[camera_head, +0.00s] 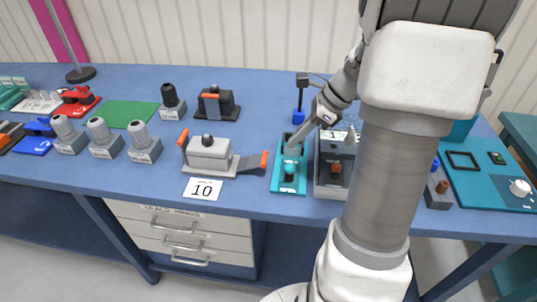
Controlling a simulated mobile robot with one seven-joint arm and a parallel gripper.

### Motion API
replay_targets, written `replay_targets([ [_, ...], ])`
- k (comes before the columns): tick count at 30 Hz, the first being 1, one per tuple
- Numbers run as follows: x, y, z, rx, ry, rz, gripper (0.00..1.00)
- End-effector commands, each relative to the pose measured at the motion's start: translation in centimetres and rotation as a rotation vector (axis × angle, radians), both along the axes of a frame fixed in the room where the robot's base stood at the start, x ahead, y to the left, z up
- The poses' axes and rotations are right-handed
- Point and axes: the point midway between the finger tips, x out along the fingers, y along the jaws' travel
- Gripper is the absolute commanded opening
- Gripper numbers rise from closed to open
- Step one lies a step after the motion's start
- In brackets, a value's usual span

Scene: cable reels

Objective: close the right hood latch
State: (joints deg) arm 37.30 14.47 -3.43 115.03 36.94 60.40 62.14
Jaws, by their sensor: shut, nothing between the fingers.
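A grey connector hood (207,150) with a black top knob sits on a light base at mid-bench. Its right latch (250,164) is a dark lever with an orange tip, swung out low to the right of the hood. Its left latch (183,139) has an orange tip standing up against the hood's left end. My gripper (291,148) is shut and empty, pointing down and left, to the right of the right latch's orange tip. It appears over the teal fixture; whether it touches anything is unclear.
A teal fixture (288,187) with a round knob stands just right of the latch. A grey box (333,190) is beside it. A "10" card (203,189) lies in front of the hood. A smaller dark hood (217,104) stands behind.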

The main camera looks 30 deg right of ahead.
Motion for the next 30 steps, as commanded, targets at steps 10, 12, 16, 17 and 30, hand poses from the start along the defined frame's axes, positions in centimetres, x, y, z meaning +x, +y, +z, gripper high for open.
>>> replay_targets([
  [10,0.2,0.4,-0.8,-0.002,-0.001,0.003,0.0],
  [12,0.5,0.8,-1.6,-0.001,0.0,0.004,0.0],
  [16,1.1,1.8,-3.7,-0.001,0.001,0.004,0.0],
  [17,1.3,2.1,-4.2,-0.001,0.0,0.004,0.0],
  [30,2.8,4.3,-8.5,-0.004,-0.002,0.004,0.0],
])
